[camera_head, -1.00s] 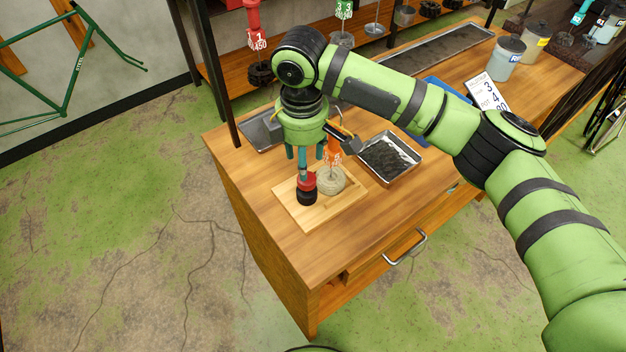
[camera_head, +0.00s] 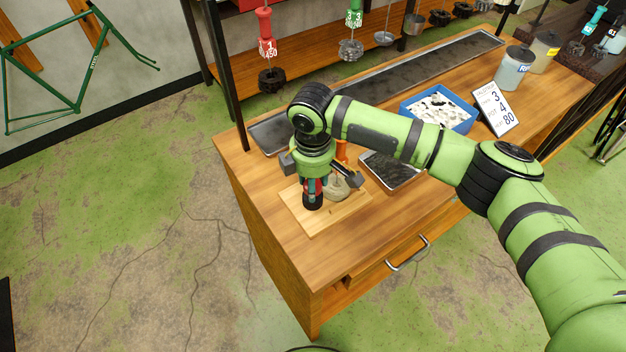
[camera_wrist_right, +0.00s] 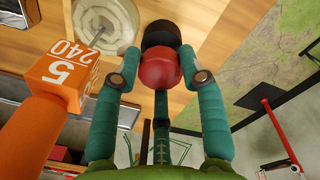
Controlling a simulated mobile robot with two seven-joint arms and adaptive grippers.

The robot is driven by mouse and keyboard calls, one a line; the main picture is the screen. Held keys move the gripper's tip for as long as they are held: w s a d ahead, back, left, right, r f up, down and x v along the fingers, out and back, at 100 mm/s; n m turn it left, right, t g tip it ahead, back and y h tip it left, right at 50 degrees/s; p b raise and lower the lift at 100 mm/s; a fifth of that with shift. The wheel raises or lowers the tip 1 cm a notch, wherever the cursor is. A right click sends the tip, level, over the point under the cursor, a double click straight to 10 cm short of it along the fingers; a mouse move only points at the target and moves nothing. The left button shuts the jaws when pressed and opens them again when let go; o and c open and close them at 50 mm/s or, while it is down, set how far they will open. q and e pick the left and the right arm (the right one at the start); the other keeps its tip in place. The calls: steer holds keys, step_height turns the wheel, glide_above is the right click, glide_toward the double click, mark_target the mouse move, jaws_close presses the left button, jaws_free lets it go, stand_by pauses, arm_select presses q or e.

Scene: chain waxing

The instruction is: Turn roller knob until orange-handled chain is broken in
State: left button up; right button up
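The roller knob is a red cap on a black wheel; it shows in the right wrist view (camera_wrist_right: 160,66). In the head view the black wheel (camera_head: 313,203) stands on a light wooden board (camera_head: 325,222), with the red part mostly hidden by my fingers. My right gripper (camera_wrist_right: 165,75) points down over the knob, its teal fingers on either side with small visible gaps, so it looks open. The orange handle (camera_wrist_right: 62,75), marked 5 and 240, is beside the fingers; its pale coiled chain (camera_wrist_right: 105,22) lies next to the knob. My left gripper is not in view.
A dark-filled metal tray (camera_head: 392,172) lies right of the board. Behind are a blue box (camera_head: 470,123) with pale contents, a number sign (camera_head: 497,108) and jars (camera_head: 513,70). Red-handled (camera_head: 265,45) and green-handled (camera_head: 354,20) chains hang at the back.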

steer(key=shift+n+p, duration=0.4)
steer(key=shift+n, duration=0.3)
steer(key=o, duration=0.9)
steer(key=shift+c, duration=0.2)
step_height(320, 180, up, 12)
steer(key=shift+s, duration=0.4)
